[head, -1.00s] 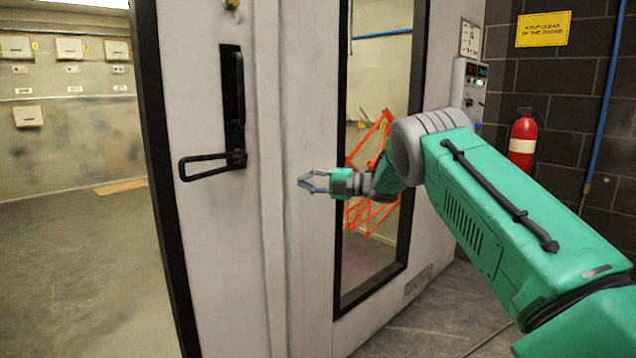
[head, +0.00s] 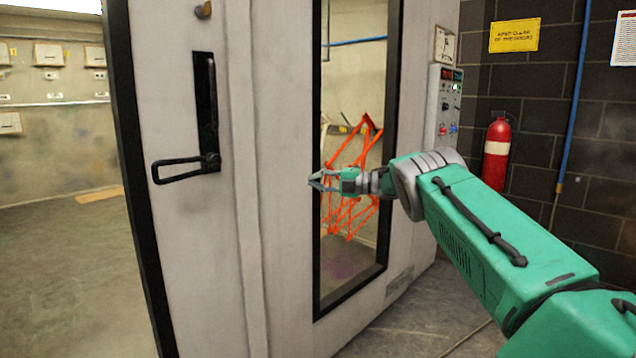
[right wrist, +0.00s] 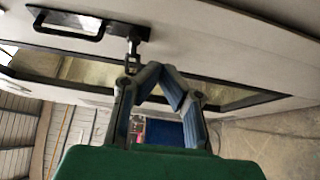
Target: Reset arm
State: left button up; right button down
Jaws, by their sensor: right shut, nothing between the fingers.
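My right arm (head: 510,245) is green and reaches in from the right in the head view. Its gripper (head: 314,181) is shut and empty, pointing left in front of the spray booth door (head: 285,260), by the near edge of the door's window. In the right wrist view the fingertips of the right gripper (right wrist: 155,68) meet with nothing between them. The black door handle (head: 185,167) is to the left of the gripper and apart from it. The handle also shows at the top of the right wrist view (right wrist: 70,24). My left gripper is not in view.
An orange frame (head: 352,190) shows through the door window. The booth opening is at left, with bare floor (head: 70,265). A control panel (head: 444,105), a red fire extinguisher (head: 497,150) and a yellow sign (head: 514,36) are at right.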

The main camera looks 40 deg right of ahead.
jog(key=w+a+f+m+h, duration=0.1)
jog(key=a+f+m+h, duration=0.2)
jog(key=f, duration=0.4)
jog(key=a+f+m+t+h, duration=0.1)
jog(key=a+f+m, duration=0.3)
jog(key=f+m, duration=0.2)
jog(key=w+a+f+m+h, duration=0.1)
jog(key=a+f+m+h, duration=0.2)
jog(key=f, duration=0.4)
jog(key=s+a+f+m+g+h, duration=0.1)
jog(key=s+a+f+m+g, duration=0.1)
jog(key=s+a+f+m, duration=0.4)
jog(key=s+a+f+m+g, duration=0.1)
jog(key=s+a+f, duration=0.25)
jog(key=f, duration=0.45)
jog(key=s+a+f+m+g+h, duration=0.15)
jog(key=s+a+f+g, duration=0.35)
jog(key=s, duration=0.5)
jog(key=s+a+f+m+g, duration=0.2)
jog(key=s+a+f, duration=0.4)
jog(key=s, duration=0.5)
jog(key=s+a+r+m+g, duration=0.1)
jog(key=s+a+g, duration=0.1)
jog(key=s, duration=0.7)
jog(key=s+a+r+g, duration=0.1)
jog(key=s+a+g, duration=0.2)
jog(key=s, duration=0.7)
jog(key=shift+s+r+m, duration=0.15)
jog(key=shift+r+m, duration=0.1)
jog(key=shift+m, duration=0.1)
